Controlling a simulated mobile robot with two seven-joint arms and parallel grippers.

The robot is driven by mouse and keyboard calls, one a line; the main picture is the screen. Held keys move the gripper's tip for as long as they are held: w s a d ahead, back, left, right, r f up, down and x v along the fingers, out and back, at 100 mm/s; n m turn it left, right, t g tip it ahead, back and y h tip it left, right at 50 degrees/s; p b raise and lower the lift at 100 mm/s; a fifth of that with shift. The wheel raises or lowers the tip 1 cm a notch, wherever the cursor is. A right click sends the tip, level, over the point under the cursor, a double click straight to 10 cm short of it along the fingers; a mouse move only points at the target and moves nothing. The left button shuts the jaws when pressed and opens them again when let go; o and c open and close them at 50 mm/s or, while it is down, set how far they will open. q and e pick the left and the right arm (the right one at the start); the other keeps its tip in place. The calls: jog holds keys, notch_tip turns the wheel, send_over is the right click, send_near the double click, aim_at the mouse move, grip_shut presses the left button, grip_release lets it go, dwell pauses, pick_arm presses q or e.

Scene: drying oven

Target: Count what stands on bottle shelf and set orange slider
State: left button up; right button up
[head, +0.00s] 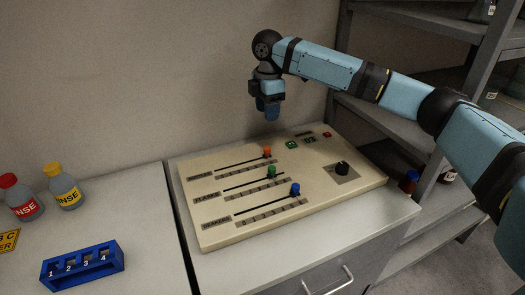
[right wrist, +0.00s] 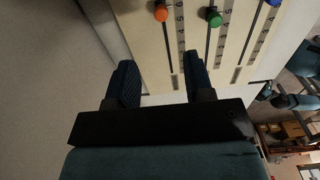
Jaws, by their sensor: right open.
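The beige control panel (head: 225,225) lies on the grey cabinet. Its orange slider (head: 267,152) is in the top row, towards the right end of its slot. The green slider (head: 271,171) and blue slider (head: 295,189) are in the rows below. In the right wrist view the orange slider (right wrist: 161,13) and green slider (right wrist: 214,17) lie beyond the fingers. My right gripper (head: 270,112) is above the panel's back edge, open and empty, apart from the orange slider. Two bottles, dark (head: 409,181) and brown (head: 447,174), show low on the shelf unit, partly hidden. My left gripper is not in view.
A red-capped bottle (head: 22,197) and a yellow-capped bottle (head: 64,186) stand on the left counter, behind a blue numbered rack (head: 82,268). The grey shelf unit (head: 378,122) stands at the right, partly behind my right arm.

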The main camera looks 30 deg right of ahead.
aim_at(267, 148)
notch_tip(267, 148, down, 13)
jog(key=shift+s+f+b, duration=0.1)
jog(key=shift+f+b, duration=0.1)
jog(key=shift+b, duration=0.8)
grip_shut()
